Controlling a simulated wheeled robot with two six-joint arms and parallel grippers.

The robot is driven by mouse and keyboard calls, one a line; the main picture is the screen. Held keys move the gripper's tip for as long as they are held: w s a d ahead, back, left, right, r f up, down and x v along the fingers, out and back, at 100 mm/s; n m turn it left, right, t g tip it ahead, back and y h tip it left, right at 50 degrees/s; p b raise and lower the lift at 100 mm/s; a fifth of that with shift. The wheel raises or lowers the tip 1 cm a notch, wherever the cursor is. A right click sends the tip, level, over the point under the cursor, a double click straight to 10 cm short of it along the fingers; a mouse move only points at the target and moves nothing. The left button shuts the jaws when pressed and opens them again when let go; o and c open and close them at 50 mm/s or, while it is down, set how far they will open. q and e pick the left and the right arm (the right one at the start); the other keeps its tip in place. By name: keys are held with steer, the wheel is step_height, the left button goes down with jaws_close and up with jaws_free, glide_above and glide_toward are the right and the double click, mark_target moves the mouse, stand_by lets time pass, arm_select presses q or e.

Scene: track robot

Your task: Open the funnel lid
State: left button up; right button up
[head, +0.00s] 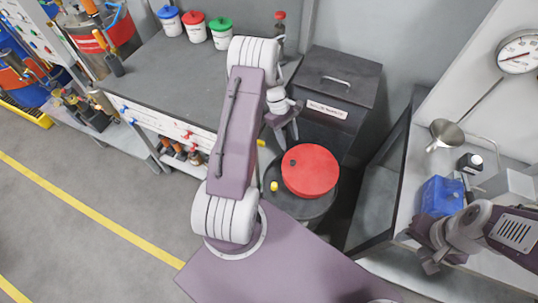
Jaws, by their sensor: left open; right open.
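A round red lid (310,170), which I take for the funnel lid, lies flat and looks shut on top of a dark drum (310,208). A small dark knob or cap shows near the lid's left edge. My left gripper (283,128) is open and empty, just above the lid's upper left side in the picture, and seems apart from it. My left arm crosses the middle of the view and hides part of the workbench. My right gripper (420,252) is open at the right, near a blue canister (441,197) and away from the lid.
A dark lidded bin (338,83) stands behind the drum. A workbench (160,70) with three capped tubs (195,27) is at the left. At the right a counter holds a metal funnel (447,133) and a small dark bottle (470,163). Clear floor (95,220) lies at lower left.

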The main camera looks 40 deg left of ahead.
mark_target(293, 162)
arm_select(q)
steer(key=x, duration=0.6)
steer(key=s+x, duration=0.1)
steer(key=x, duration=0.1)
steer(key=shift+s+d+f, duration=0.1)
steer(key=shift+d+f, duration=0.05)
steer(key=shift+f, duration=0.2)
steer(key=shift+d+f, duration=0.35)
steer(key=shift+f, duration=0.1)
steer(key=shift+a, duration=0.1)
arm_select(e)
steer(key=shift+s+d+r, duration=0.1)
steer(key=shift+d+r, duration=0.05)
steer(key=shift+d, duration=0.55)
arm_select(q)
jaws_close()
